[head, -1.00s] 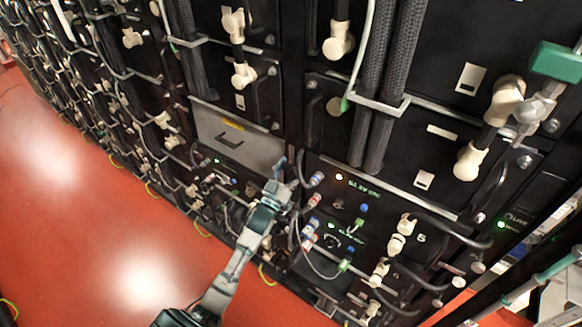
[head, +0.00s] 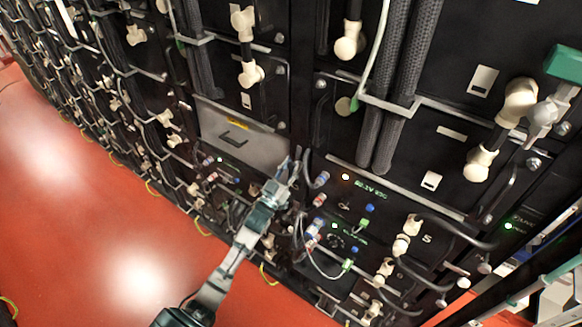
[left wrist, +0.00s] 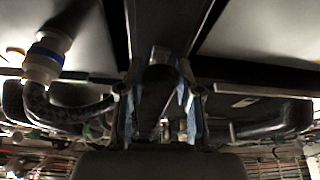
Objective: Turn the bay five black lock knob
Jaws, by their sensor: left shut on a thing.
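My left gripper (head: 287,170) reaches in from below to the front of the rack, just left of a unit with lit green text. In the left wrist view its two pale blue fingertips (left wrist: 160,105) are close on either side of a dark thing (left wrist: 157,85), seemingly black. This may be the black lock knob, but its shape and marking are too dark to tell. The gripper hides this spot in the head view. A figure 5 (head: 427,239) shows on a panel to the right. My right gripper is not in view.
A grey panel (head: 238,135) is left of the gripper. A blue-and-white cable plug (head: 321,180) is close on its right; a similar plug (left wrist: 42,60) shows in the wrist view. Beige connectors (head: 478,163) and thick black cables stick out. The red floor (head: 90,200) is clear.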

